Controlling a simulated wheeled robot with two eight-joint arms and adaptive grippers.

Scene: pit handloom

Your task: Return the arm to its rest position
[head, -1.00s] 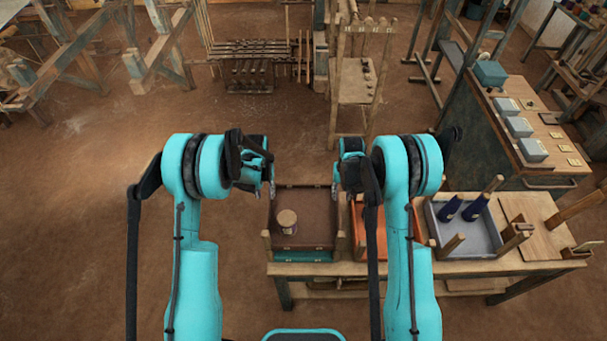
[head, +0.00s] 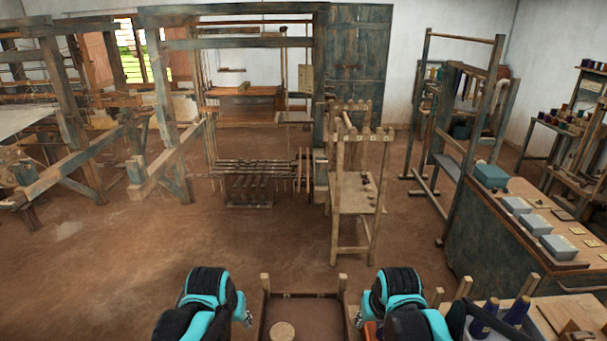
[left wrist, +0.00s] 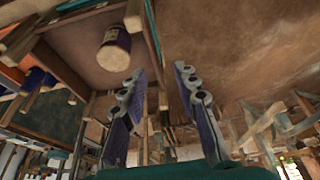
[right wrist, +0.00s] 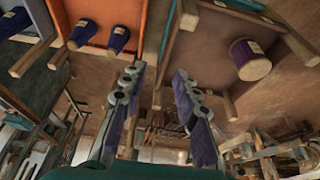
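Both of my teal-and-black arms show at the bottom of the head view, side by side and apart. My left gripper (head: 247,318) is at the left edge of a brown tray (head: 310,310). In the left wrist view its fingers (left wrist: 157,77) stand apart with nothing between them. My right gripper (head: 359,318) is at the tray's right edge. In the right wrist view its fingers (right wrist: 158,75) are also apart and empty. A purple spool with a tan top (head: 282,331) stands in the tray; it also shows in the left wrist view (left wrist: 114,50) and right wrist view (right wrist: 250,60).
Purple cones (head: 516,311) stand to the right of my right arm. A wooden stand (head: 355,190) is ahead, with loom frames (head: 160,110) at the left. A dark counter (head: 490,240) with grey boxes is at the right. The middle floor is open.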

